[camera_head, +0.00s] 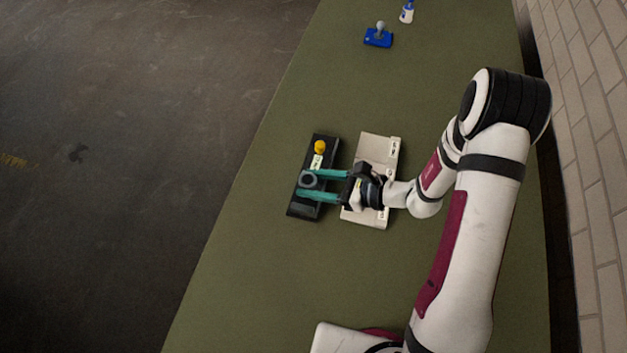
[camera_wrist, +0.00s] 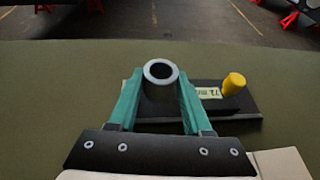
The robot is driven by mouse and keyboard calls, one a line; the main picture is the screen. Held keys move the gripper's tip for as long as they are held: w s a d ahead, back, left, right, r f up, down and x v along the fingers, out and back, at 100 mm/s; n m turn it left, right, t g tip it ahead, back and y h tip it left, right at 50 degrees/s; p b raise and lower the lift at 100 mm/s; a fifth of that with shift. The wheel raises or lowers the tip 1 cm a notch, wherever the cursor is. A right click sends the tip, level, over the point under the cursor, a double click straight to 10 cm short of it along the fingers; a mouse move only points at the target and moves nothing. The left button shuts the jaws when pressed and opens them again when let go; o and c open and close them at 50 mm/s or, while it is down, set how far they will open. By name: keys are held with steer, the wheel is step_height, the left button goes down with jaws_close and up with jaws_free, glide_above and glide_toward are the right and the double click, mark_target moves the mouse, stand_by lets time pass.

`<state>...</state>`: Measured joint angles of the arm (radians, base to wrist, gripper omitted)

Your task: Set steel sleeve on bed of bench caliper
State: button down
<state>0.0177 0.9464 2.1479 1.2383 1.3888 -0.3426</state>
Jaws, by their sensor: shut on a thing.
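The steel sleeve (camera_head: 309,180) is a short grey ring-shaped tube with an open bore. It also shows in the wrist view (camera_wrist: 160,72), upright between the fingertips. My gripper (camera_head: 311,186) has teal fingers and is shut on the sleeve. It reaches in from the right, over a black plate (camera_head: 302,209) with a yellow knob (camera_head: 320,146) and a label. In the wrist view the knob (camera_wrist: 233,84) stands right of the sleeve, beside a label that seems to read 72 mm. I take this plate to be the bench caliper. Whether the sleeve touches its bed is hidden.
A pale labelled board (camera_head: 377,150) lies right of the black plate, partly under my wrist. A blue block with a grey ball-topped stick (camera_head: 378,39) and a small blue-white bottle (camera_head: 407,13) stand at the far end. The green bench is otherwise clear; a brick wall runs along the right.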

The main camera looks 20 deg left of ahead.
steer(key=shift+f, duration=0.2)
stand_by(0.5)
steer(key=shift+f, duration=0.7)
steer(key=shift+f, duration=0.25)
stand_by(0.5)
steer(key=shift+f, duration=0.4)
steer(key=shift+f, duration=0.1)
steer(key=shift+c, duration=1.3)
jaws_free()
steer(key=v, duration=1.5)
steer(key=shift+d, duration=0.35)
